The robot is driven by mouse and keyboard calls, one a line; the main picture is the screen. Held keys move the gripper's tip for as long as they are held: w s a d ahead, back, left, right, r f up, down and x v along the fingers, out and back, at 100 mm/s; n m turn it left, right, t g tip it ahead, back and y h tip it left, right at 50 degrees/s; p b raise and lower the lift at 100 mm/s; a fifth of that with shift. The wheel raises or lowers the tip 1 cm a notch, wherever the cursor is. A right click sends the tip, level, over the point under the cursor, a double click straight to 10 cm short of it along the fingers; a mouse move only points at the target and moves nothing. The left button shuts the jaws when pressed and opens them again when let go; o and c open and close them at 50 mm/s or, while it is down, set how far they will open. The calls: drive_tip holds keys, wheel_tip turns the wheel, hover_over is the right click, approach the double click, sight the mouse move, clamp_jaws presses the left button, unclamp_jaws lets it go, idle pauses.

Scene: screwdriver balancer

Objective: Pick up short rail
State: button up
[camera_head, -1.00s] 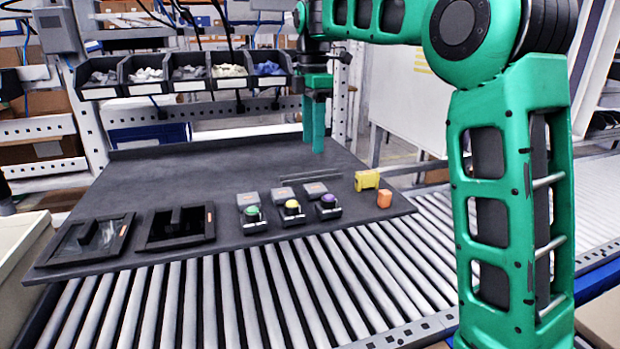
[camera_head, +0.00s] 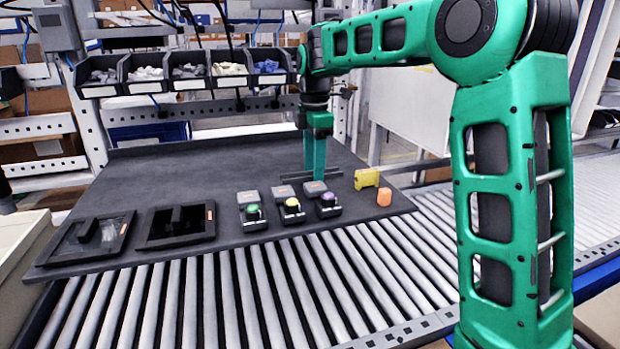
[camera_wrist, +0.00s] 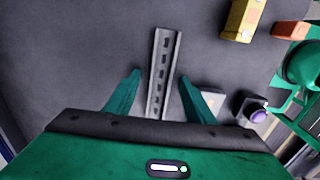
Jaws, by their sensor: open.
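A slotted grey metal rail (camera_wrist: 163,48) lies on the dark board, pointing away from my gripper in the wrist view. My gripper (camera_wrist: 160,74) is open, with one green finger on each side of the rail and gaps between them. In the head view, my gripper (camera_head: 315,176) points down over the board, low among the thin rails (camera_head: 345,176), and hides part of them. I cannot tell whether the fingertips touch the board, or which rail is the short one.
Button units with green, yellow and purple (camera_head: 326,201) tops stand just in front of my gripper. A yellow block (camera_head: 367,179) and an orange block (camera_head: 384,197) are to the right. Two black trays (camera_head: 178,244) lie left. The board's back left (camera_head: 190,170) is clear.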

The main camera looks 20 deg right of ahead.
clamp_jaws()
drive_tip(key=shift+r, duration=0.15)
